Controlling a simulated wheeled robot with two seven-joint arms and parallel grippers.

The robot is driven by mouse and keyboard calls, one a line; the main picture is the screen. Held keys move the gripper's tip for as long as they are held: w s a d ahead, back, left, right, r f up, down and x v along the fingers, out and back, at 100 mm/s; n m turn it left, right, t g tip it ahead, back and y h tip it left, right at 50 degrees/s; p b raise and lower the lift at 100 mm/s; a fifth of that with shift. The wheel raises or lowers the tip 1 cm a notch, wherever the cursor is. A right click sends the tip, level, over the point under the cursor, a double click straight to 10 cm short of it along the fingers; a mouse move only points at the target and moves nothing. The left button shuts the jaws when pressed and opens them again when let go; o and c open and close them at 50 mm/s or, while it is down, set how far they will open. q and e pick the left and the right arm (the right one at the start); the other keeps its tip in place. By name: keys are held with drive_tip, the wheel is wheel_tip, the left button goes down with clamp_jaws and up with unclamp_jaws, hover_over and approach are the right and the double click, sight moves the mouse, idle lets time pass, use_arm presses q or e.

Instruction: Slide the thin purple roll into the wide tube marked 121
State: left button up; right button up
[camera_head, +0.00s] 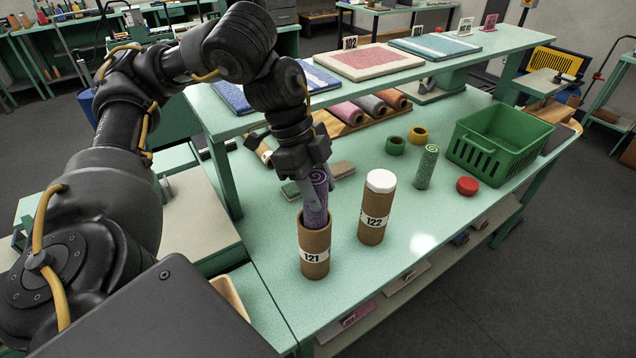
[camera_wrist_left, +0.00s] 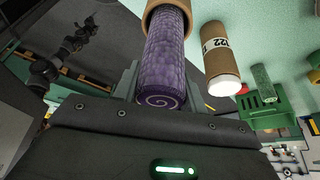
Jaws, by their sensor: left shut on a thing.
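The thin purple roll (camera_head: 316,206) stands upright with its lower end inside the mouth of the wide brown tube marked 121 (camera_head: 314,245). Its upper part sticks out above the rim. My left gripper (camera_head: 315,188) is shut on the roll near its top. In the left wrist view the purple roll (camera_wrist_left: 165,60) shows its spiral end close to the gripper, and its far end enters the tube (camera_wrist_left: 152,12). How deep the roll sits is hidden by the tube wall. My right gripper is not in view.
A capped tube marked 122 (camera_head: 374,212) stands just right of tube 121. A green roll (camera_head: 426,167), a red lid (camera_head: 467,186) and a green crate (camera_head: 497,143) are further right. A raised shelf (camera_head: 470,62) with flat mats runs behind. The front right tabletop is clear.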

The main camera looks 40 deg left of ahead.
use_arm(q)
drive_tip(key=shift+f, duration=0.4)
drive_tip(key=o, duration=1.1)
drive_tip(key=shift+r, duration=0.1)
drive_tip(key=p+v, duration=0.1)
drive_tip(key=v, duration=0.7)
drive_tip(key=shift+a+r, duration=0.15)
drive_tip(key=shift+r, duration=0.2)
drive_tip(key=shift+p+v, duration=0.5)
drive_tip(key=shift+v, duration=0.4)
drive_tip(key=shift+a, duration=0.1)
